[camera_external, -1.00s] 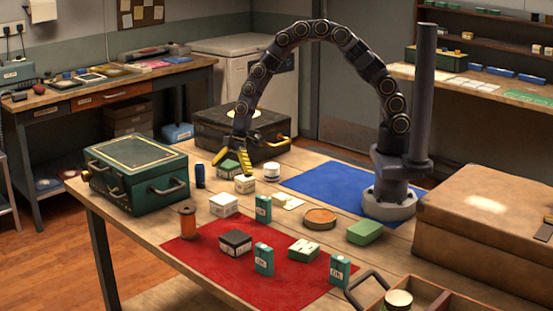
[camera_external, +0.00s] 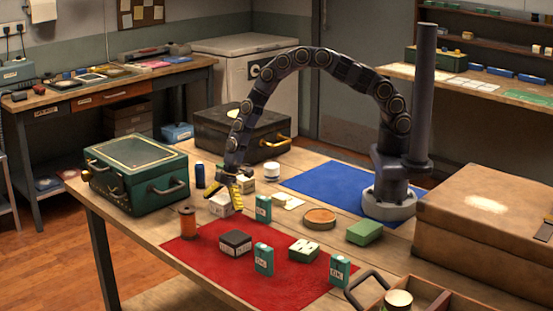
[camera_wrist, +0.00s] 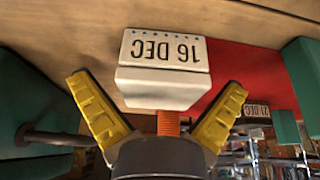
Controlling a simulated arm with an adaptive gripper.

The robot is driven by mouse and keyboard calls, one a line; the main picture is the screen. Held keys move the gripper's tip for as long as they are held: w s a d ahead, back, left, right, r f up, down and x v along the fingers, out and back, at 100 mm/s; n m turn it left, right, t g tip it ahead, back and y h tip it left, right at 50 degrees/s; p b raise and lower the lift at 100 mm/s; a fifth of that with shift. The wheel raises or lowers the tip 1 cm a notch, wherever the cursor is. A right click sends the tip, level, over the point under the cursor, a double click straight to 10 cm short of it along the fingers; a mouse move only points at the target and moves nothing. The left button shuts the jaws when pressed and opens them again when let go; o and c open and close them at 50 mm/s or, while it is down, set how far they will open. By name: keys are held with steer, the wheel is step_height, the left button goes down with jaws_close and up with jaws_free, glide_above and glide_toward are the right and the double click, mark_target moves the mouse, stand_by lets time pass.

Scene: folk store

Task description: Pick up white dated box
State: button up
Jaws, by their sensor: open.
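The white dated box (camera_external: 219,206) stands on the wooden table, just behind the red mat, partly hidden by my gripper. In the wrist view the white box (camera_wrist: 165,72) reads "16 DEC", upside down, and lies ahead between my fingers. My gripper (camera_external: 225,192) has yellow fingers and is at the box from above and behind. In the wrist view my gripper (camera_wrist: 157,86) is open, one finger to each side of the box. Whether the fingers touch it I cannot tell.
An orange spool (camera_external: 187,222) stands to the left front and a teal box (camera_external: 263,208) close to the right. A dark-lidded box (camera_external: 235,243) sits on the red mat (camera_external: 290,285). A green case (camera_external: 135,175) stands at left, a dark blue cylinder (camera_external: 200,175) behind.

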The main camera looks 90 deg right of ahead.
steer(key=shift+c, duration=0.4)
steer(key=c, duration=1.1)
steer(key=shift+r, duration=0.1)
